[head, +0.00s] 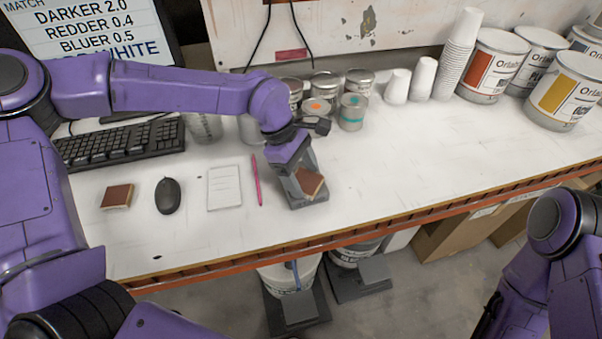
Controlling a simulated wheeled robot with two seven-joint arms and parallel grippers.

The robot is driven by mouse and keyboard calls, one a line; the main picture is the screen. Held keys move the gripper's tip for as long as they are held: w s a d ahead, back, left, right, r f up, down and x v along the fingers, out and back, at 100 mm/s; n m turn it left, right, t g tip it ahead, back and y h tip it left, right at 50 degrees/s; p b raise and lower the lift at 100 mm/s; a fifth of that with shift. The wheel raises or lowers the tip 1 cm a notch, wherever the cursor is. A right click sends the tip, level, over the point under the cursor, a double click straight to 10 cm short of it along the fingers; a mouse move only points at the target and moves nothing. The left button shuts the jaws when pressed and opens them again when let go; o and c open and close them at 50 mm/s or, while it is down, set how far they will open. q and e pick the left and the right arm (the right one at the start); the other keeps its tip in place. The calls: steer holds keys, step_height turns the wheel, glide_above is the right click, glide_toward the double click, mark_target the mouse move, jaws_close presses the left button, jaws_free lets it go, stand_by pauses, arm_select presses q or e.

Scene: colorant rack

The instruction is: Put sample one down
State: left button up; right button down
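My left gripper (303,192) is low over the front middle of the white bench, pointing down. A small brown sample block with a pale edge (310,181) is at its fingers, tilted, and the fingers appear closed on it. Grey parts around the block make it hard to see whether it touches the bench. A second, similar brown block (117,196) lies flat on the bench at the left. No label shows which one is sample one. My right arm is at the lower right, off the bench, and its fingers are not visible.
A pink pen (257,181), a notepad (224,188), a mouse (168,195) and a keyboard (120,143) lie left of the gripper. Small cans (352,112), stacked cups (461,55) and paint cans (492,66) stand behind. The bench right of the gripper is clear.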

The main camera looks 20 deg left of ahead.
arm_select(q)
steer(key=shift+s+f, duration=0.3)
steer(key=shift+f, duration=0.45)
steer(key=shift+s, duration=0.1)
steer(key=shift+r, duration=0.4)
steer(key=w+v, duration=0.1)
steer(key=v, duration=1.2)
steer(key=shift+d+b, duration=0.3)
steer(key=shift+b, duration=0.05)
